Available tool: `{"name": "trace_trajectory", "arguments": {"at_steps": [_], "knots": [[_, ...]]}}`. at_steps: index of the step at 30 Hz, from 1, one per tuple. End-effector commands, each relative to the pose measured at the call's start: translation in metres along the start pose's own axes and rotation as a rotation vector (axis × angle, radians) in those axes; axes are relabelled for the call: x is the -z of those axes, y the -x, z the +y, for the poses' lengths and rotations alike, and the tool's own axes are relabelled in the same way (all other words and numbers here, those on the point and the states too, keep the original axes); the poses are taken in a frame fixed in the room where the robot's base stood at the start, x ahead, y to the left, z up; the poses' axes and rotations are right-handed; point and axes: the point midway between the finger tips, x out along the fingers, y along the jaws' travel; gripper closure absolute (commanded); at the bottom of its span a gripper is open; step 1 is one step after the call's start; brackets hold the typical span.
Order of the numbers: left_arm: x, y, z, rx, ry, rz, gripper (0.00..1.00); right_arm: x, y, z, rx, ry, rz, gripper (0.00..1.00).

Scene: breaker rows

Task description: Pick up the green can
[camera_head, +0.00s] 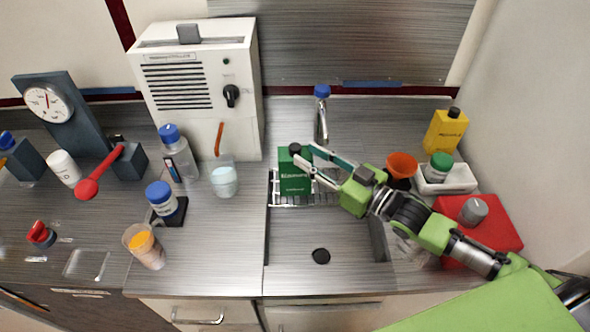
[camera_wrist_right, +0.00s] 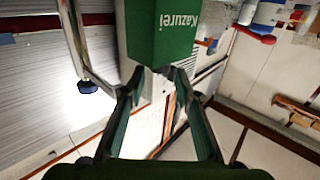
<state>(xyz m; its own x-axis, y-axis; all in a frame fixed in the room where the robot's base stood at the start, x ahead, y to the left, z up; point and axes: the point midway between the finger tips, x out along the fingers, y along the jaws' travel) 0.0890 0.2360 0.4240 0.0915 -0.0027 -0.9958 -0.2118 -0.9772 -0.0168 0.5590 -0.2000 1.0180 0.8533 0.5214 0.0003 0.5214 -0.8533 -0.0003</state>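The green can (camera_head: 295,182), a box-shaped container with white lettering and a dark cap, stands upright at the wire rack in the sink. In the right wrist view the can (camera_wrist_right: 172,35) fills the top middle, with lettering reading "Kazurei". My right gripper (camera_head: 303,155) reaches in from the right at the top of the can. In the wrist view its two fingertips (camera_wrist_right: 156,72) close in on the cap end, one on each side. The cap is partly hidden between them. I cannot tell whether the can is clear of the rack. My left gripper does not show.
An orange funnel (camera_head: 402,165), a white tray (camera_head: 458,186) and a red box (camera_head: 497,236) stand to the right. A white machine (camera_head: 195,85) stands behind left.

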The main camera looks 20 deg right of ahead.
Motion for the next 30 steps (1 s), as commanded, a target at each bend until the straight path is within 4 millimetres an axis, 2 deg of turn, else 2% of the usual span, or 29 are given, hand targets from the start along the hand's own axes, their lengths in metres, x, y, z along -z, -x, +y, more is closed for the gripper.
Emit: {"name": "trace_trajectory", "arguments": {"at_steps": [13,23,26,27,30], "knots": [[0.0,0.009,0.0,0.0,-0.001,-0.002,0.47,0.002,-0.048,0.0,0.0,0.0,0.002,0.7],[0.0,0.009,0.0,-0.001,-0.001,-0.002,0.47,-0.001,-0.053,0.0,0.001,0.0,-0.001,0.7],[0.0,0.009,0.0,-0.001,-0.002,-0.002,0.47,0.0,-0.053,0.0,0.001,0.0,-0.001,0.96],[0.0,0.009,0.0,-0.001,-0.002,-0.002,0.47,0.0,-0.053,0.0,0.001,0.0,-0.001,1.0],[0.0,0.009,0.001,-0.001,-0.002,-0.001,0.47,0.0,-0.053,-0.001,0.001,0.001,-0.001,1.0]]}}
